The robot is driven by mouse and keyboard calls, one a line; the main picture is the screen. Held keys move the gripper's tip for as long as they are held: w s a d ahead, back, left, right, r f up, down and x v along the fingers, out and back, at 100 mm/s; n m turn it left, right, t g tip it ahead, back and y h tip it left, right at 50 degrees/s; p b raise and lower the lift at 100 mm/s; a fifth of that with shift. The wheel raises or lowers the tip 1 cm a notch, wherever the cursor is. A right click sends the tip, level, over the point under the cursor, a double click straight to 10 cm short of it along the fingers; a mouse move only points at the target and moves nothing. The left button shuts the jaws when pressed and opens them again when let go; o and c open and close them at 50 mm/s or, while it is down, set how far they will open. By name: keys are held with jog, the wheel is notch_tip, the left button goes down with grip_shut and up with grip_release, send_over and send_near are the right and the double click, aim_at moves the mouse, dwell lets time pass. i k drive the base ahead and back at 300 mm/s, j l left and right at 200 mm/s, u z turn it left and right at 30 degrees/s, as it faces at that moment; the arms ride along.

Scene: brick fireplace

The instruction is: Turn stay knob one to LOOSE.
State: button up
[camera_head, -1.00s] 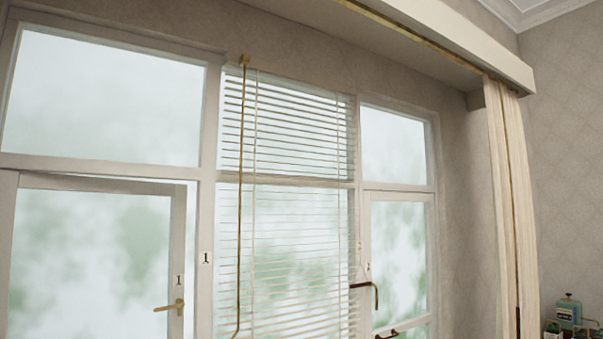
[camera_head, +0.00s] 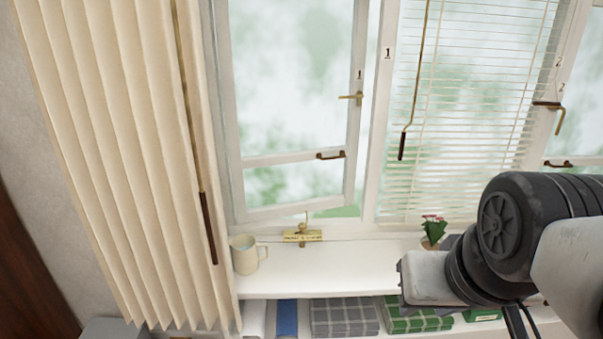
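A brass stay fitting (camera_head: 302,230) with a small knob stands on the sill below the left casement, at the centre-left of the head view. A yellow lettered plate (camera_head: 314,236) lies at it; its words are too small to read. The left casement (camera_head: 354,150), marked 1, stands ajar, with a brass handle (camera_head: 350,96) and a lower dark-brass pull (camera_head: 330,155). My arm fills the lower right, well to the right of the stay. No gripper fingers can be made out.
A cream mug (camera_head: 245,255) stands just left of the stay. A red-flowered plant (camera_head: 433,231) is on the sill (camera_head: 340,268) near my arm. A pleated curtain (camera_head: 110,150) hangs at left. A blind (camera_head: 470,110) with a hanging wand (camera_head: 403,145) covers the middle window. Folded cloths (camera_head: 343,316) lie below.

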aim_at(303, 226)
jog(key=u, duration=0.45)
jog(key=i+j+z, duration=0.1)
jog(key=i, duration=0.25)
jog(key=i+j, duration=0.2)
jog(key=i, duration=0.15)
jog(key=i+j+z, duration=0.15)
jog(key=i, duration=0.2)
